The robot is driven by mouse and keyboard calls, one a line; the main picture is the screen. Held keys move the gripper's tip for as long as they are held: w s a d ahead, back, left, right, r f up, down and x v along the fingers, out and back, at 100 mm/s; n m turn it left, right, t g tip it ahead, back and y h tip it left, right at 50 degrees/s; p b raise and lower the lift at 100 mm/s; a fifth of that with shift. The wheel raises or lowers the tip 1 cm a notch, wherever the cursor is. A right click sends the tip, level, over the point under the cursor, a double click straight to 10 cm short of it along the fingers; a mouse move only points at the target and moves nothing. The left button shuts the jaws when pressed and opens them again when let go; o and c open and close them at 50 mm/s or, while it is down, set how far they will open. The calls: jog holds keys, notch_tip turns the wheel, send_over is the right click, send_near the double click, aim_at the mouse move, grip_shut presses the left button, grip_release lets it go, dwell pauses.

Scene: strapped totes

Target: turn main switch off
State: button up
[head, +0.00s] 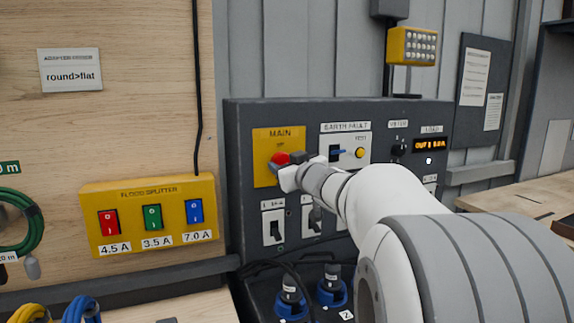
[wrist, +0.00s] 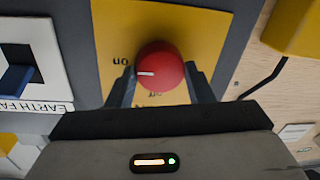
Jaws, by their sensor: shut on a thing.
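The main switch is a red round knob (head: 280,159) on a yellow plate (head: 264,178) labelled MAIN, on the dark panel. The wrist view, turned upside down, shows the red knob (wrist: 162,64) close up, with a white pointer line aimed left, close to the "on" label. An "off" label shows just below the knob, partly covered. My gripper (head: 289,163) reaches the knob from the front right. In the wrist view its two fingers (wrist: 161,78) sit on either side of the knob, shut on it.
An earth fault unit (head: 345,145) with a blue lever and yellow button sits right of the plate. Breaker switches (head: 273,226) are below. A yellow flood splitter box (head: 150,215) is at left. Blue plugs (head: 291,300) stand below the panel.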

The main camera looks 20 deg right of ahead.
jog(key=shift+n, duration=0.3)
jog(key=n, duration=0.3)
jog(key=shift+a+n, duration=0.1)
jog(key=shift+n, duration=0.2)
jog(key=n, duration=0.4)
jog(key=shift+a+g+h, duration=0.1)
jog(key=shift+g+h, duration=0.2)
jog(key=shift+a+f+n+h+b, duration=0.2)
jog(key=shift+n+b, duration=0.5)
jog(key=shift+n, duration=1.45)
jog(key=shift+d+r+n+h+b, duration=0.1)
jog(key=shift+n+h+b, duration=0.4)
jog(key=shift+n, duration=1.65)
jog(key=o, duration=1)
jog(key=shift+c, duration=0.2)
